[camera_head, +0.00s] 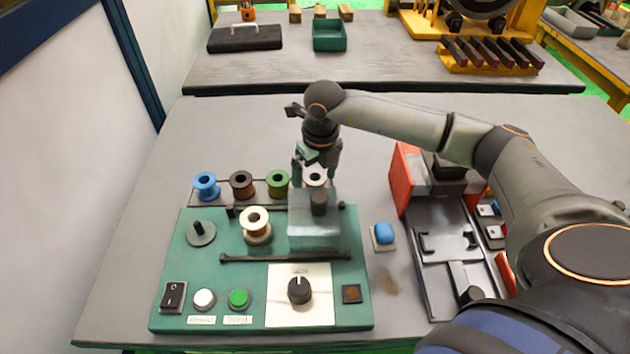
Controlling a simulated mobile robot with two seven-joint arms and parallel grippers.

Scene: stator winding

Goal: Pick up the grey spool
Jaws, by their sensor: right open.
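The grey spool (316,177) stands at the right end of a row of spools, behind the green winding panel. It looks pale grey to white, and its lower part is hidden behind a clear block. My right gripper (316,168) points down over this spool, with one finger on each side of it. The gripper is open. I cannot tell whether the fingers touch the spool. My left gripper is not in view.
Blue (206,185), brown (242,184) and green (278,183) spools stand left of the grey one. A white spool with copper wire (256,222) sits on the green panel (190,260). The clear block (313,232) is close in front. A red-ended fixture (404,180) stands right.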

